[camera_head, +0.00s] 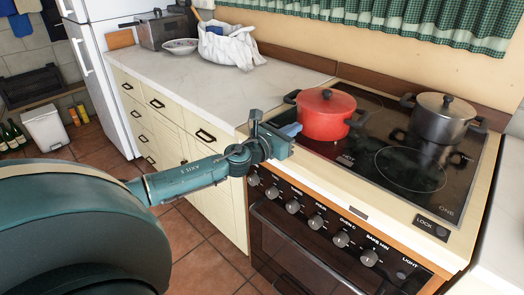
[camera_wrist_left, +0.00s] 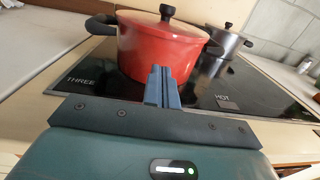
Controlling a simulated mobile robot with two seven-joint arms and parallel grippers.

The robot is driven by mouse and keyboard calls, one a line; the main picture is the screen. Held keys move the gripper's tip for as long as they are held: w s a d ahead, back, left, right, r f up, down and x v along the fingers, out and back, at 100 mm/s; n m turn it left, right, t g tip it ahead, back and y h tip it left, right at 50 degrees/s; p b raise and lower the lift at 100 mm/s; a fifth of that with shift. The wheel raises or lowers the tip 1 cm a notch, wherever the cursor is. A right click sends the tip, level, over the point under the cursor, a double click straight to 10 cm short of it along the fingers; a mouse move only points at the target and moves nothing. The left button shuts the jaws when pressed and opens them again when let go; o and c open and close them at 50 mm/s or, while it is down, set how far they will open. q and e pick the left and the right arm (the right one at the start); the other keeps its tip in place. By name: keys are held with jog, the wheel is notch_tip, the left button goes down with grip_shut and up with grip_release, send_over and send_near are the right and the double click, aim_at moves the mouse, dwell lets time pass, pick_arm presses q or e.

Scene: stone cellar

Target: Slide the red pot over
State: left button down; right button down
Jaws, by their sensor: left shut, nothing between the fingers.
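The red pot (camera_head: 326,115) has its red lid on, with a black knob and black side handles. It stands on the left part of the black glass cooktop (camera_head: 375,157). My left gripper (camera_head: 291,130) is shut and empty, low at the front left of the pot. In the left wrist view, the blue fingers (camera_wrist_left: 161,87) are pressed together in front of the red pot (camera_wrist_left: 150,50). I cannot tell whether the fingertips touch the pot. My right gripper is not in view.
A dark grey pot (camera_head: 440,118) with a lid stands at the right rear of the cooktop. The front cooktop area is clear. Oven knobs (camera_head: 292,206) line the front below the edge. A white cloth bag (camera_head: 230,47) and a plate (camera_head: 181,46) sit on the left counter.

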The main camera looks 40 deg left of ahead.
pick_arm(q)
jog(key=s+a+b, duration=0.1)
jog(key=s+b, duration=0.1)
jog(key=s, duration=0.8)
jog(key=shift+s+a, duration=0.2)
jog(key=shift+s, duration=0.1)
